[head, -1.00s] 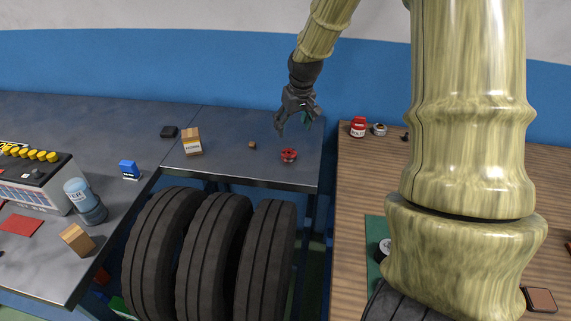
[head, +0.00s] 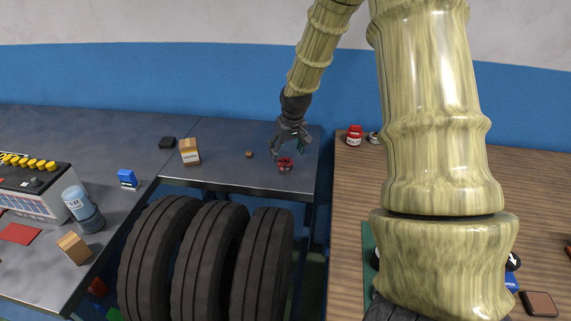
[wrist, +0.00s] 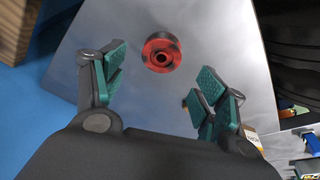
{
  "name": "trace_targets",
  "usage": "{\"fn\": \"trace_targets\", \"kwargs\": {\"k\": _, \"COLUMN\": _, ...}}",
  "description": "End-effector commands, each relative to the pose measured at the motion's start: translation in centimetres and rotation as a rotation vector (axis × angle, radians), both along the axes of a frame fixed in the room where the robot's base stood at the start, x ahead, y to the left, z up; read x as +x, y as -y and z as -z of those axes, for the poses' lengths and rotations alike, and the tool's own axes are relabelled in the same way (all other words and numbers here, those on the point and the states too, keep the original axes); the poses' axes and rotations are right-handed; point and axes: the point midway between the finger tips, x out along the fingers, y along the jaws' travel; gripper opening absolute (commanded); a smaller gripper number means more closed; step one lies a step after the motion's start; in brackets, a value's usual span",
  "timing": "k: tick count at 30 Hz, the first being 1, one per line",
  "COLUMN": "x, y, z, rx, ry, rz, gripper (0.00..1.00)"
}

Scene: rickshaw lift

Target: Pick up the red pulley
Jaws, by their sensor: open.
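The red pulley (head: 285,164) lies on the dark metal table (head: 230,170), near its front right part. In the wrist view the red pulley (wrist: 161,52) shows from above as a red and black ring with a hole in the middle. My gripper (head: 288,151) is just above and behind it. In the wrist view my gripper (wrist: 158,92) is open, its green-padded fingers apart, with the pulley beyond the fingertips and roughly centred between them. Nothing is between the fingers.
A small brown piece (head: 249,154) and a small carton (head: 190,151) stand left of the pulley. A red-lidded jar (head: 354,135) is on the wooden bench (head: 345,220) to the right, across a gap. Several tyres (head: 205,255) stand in front below the table edge.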

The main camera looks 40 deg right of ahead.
Motion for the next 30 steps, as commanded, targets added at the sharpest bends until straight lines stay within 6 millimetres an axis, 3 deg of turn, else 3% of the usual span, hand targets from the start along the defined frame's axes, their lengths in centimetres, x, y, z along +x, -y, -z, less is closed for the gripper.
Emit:
{"fn": "trace_targets", "kwargs": {"k": 13, "x": 0.4, "y": 0.2, "z": 4.2, "rx": 0.0, "ry": 0.0, "rz": 0.0, "gripper": 0.72}}
{"fn": "trace_targets", "kwargs": {"k": 25, "x": 0.6, "y": 0.2, "z": 4.8, "rx": 0.0, "ry": 0.001, "rz": 0.0, "gripper": 0.72}}
{"fn": "trace_targets", "kwargs": {"k": 30, "x": 0.6, "y": 0.2, "z": 4.8, "rx": 0.0, "ry": 0.001, "rz": 0.0, "gripper": 0.41}}
